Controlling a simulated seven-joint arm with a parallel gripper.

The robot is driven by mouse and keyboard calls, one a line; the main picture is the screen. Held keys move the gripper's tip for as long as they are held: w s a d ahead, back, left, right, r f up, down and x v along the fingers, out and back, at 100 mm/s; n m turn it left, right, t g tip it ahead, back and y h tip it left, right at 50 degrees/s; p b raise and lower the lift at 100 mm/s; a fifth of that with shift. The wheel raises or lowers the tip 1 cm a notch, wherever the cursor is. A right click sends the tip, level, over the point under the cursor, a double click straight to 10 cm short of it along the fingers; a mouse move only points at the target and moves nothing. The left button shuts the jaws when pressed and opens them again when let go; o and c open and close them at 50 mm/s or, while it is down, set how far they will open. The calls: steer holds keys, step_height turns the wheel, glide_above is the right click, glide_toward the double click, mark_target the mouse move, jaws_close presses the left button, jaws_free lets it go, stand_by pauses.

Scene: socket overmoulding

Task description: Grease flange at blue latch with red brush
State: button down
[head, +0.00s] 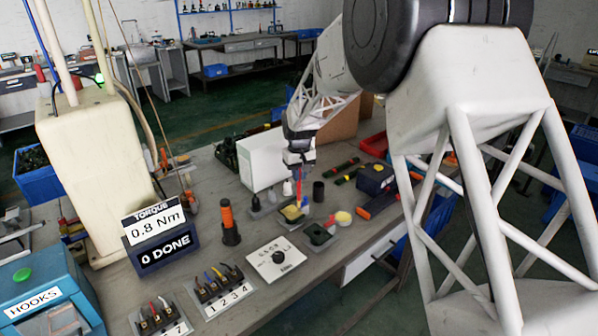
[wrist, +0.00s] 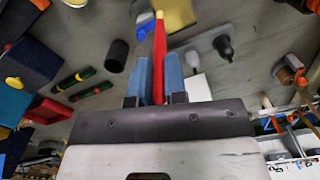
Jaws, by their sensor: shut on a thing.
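My gripper (head: 300,164) hangs over the workbench in the head view, pointing down. In the wrist view its two blue fingers (wrist: 159,72) are shut on the red brush (wrist: 159,40). The brush's pale tip points away from the fingers, toward a yellow block (wrist: 178,14) with blue-grey beside it. In the head view the brush (head: 299,187) shows as a thin red line just above the yellow piece in a dark holder (head: 292,214). I cannot make out the flange or a blue latch clearly, nor whether the tip touches anything.
A dark holder with a green piece (head: 320,234) and a yellow round pot (head: 343,218) stand close by. A black cylinder (head: 318,191), small bottles (wrist: 223,46), a white box (head: 262,160) and an orange-topped post (head: 228,217) surround the area. A white dial panel (head: 276,258) lies in front.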

steer(key=shift+f, duration=1.1)
stand_by(0.9)
steer(key=shift+w+a, duration=0.3)
steer(key=shift+a, duration=0.05)
stand_by(0.4)
steer(key=shift+s+d, duration=0.15)
steer(key=shift+d, duration=0.05)
steer(key=shift+s+d, duration=0.4)
steer(key=shift+s, duration=0.05)
steer(key=shift+w+a, duration=0.1)
steer(key=shift+w, duration=0.05)
stand_by(0.6)
steer(key=shift+w+a+f, duration=0.1)
steer(key=shift+w+a, duration=0.35)
stand_by(0.3)
